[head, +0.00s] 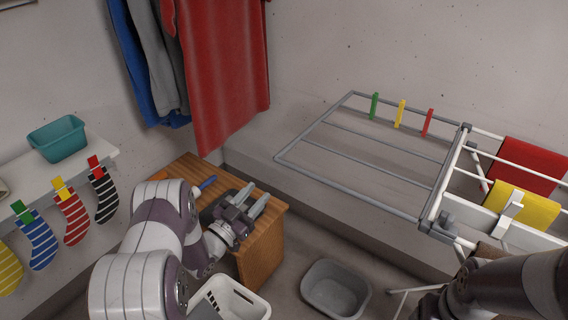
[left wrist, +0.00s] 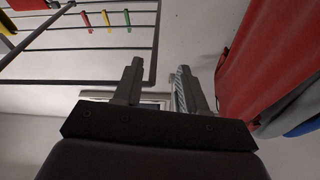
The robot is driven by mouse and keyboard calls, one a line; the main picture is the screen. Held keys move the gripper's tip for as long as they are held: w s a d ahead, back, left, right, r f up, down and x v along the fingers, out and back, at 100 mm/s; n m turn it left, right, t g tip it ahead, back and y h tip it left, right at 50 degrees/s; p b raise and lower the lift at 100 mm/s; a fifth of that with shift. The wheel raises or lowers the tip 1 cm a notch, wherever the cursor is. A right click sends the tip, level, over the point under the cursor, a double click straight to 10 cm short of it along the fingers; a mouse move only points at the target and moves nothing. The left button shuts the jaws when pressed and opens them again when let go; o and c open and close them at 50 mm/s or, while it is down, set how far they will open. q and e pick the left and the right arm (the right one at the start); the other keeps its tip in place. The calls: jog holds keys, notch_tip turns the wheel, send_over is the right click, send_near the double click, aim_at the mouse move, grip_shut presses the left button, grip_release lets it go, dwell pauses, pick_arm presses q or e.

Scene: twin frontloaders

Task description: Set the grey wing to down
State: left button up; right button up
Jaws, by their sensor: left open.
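The grey wing (head: 350,189) is a barred frame on the left side of the drying rack (head: 440,205). It stands out from the rack, roughly level, not hanging down. Green, yellow and red pegs sit on its far bar. In the left wrist view the wing (left wrist: 75,81) shows at the upper left, its corner near one finger. My left gripper (head: 258,197) is open and empty, over the wooden cabinet, left of the wing and apart from it. Its spread fingers also show in the left wrist view (left wrist: 160,85). My right arm enters at the lower right; its fingers do not show.
The wooden cabinet (head: 262,250) stands beneath my left gripper. A grey basin (head: 336,289) and a white basket (head: 240,300) are below. Red (head: 525,165) and yellow (head: 527,208) cloths hang on the rack. Red clothing (head: 225,70) hangs at the back left.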

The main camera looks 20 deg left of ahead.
aim_at(284, 152)
pick_arm(q)
jog(key=shift+m+t+h, duration=0.4)
jog(key=shift+t+h, duration=0.3)
jog(key=w+d+r, duration=0.1)
jog(key=w+r, duration=0.1)
jog(key=w, duration=0.1)
jog(key=w+d+r, duration=0.2)
jog(key=w+r, duration=0.1)
jog(key=w+d+r, duration=0.2)
jog(key=w+r, duration=0.1)
jog(key=shift+w+d+r+p, duration=0.1)
jog(key=shift+w+d+p, duration=0.05)
jog(key=shift+w+p, duration=0.2)
grip_shut()
